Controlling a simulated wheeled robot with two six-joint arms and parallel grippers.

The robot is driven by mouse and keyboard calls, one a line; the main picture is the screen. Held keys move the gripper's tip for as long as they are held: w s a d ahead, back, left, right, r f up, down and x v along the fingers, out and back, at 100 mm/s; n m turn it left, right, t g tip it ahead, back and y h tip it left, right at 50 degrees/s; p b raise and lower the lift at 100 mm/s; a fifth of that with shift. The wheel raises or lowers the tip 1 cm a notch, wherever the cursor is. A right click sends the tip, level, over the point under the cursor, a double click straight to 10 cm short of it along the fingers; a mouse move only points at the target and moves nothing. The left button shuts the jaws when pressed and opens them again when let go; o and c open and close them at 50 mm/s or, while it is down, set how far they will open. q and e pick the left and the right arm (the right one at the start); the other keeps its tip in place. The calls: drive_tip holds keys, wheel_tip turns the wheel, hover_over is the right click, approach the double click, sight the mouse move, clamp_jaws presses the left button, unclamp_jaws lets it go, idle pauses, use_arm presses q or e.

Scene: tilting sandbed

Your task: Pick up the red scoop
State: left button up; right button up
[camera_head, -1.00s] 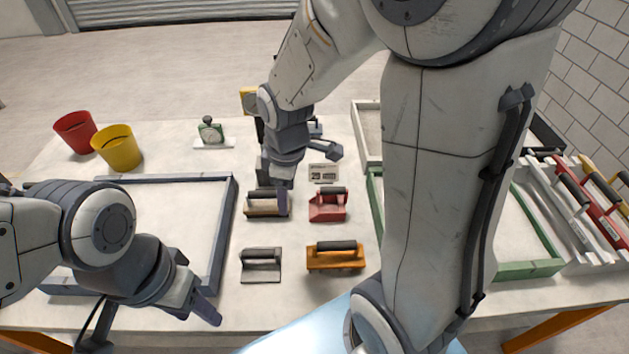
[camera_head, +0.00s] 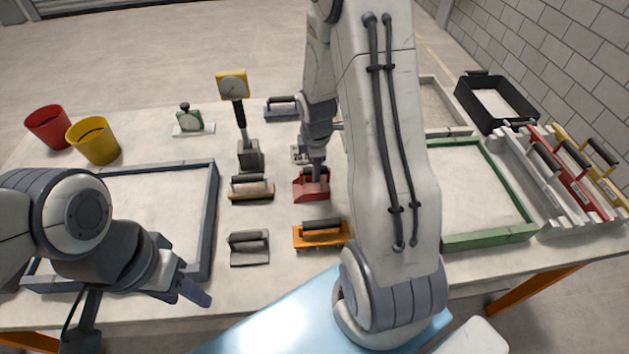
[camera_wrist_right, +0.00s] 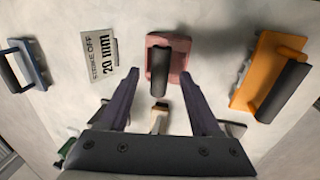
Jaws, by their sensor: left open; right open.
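The red scoop (camera_head: 312,189) with a dark grey handle lies on the table, in the middle column of tools. My right gripper (camera_head: 317,170) is above it and partly hides its handle. In the right wrist view the scoop (camera_wrist_right: 180,50) lies straight ahead. There the open fingers of the right gripper (camera_wrist_right: 160,76) show one on each side of the handle, with nothing gripped; I cannot tell how far below the fingertips the handle is. My left gripper (camera_head: 196,292) is open and empty over the table's front left, away from the scoop.
An orange tool (camera_head: 318,236) lies just in front of the scoop, and a wooden float (camera_head: 252,192) lies to its left. A grey trowel (camera_head: 249,250) is nearer. A gauge (camera_head: 233,86) stands upright behind the float. A green frame (camera_head: 488,239) is to the right.

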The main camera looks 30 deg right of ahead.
drive_tip(key=shift+w+d+f, duration=0.1)
drive_tip(key=shift+w+f, duration=0.05)
drive_tip(key=shift+f, duration=0.55)
drive_tip(key=shift+w+d+f, duration=0.1)
drive_tip(key=shift+w+f, duration=0.05)
drive_tip(key=shift+f, duration=0.55)
clamp_jaws()
drive_tip(key=shift+r, duration=0.15)
drive_tip(key=shift+r, duration=0.55)
wheel_tip(320, 180, up, 3)
drive_tip(key=shift+f, duration=0.1)
drive_tip(key=s+d+r+b, duration=0.1)
drive_tip(key=s+d+r, duration=0.4)
drive_tip(key=s, duration=0.5)
drive_tip(key=shift+s+r, duration=0.25)
drive_tip(key=shift+r, duration=0.7)
drive_tip(key=shift+d, duration=0.1)
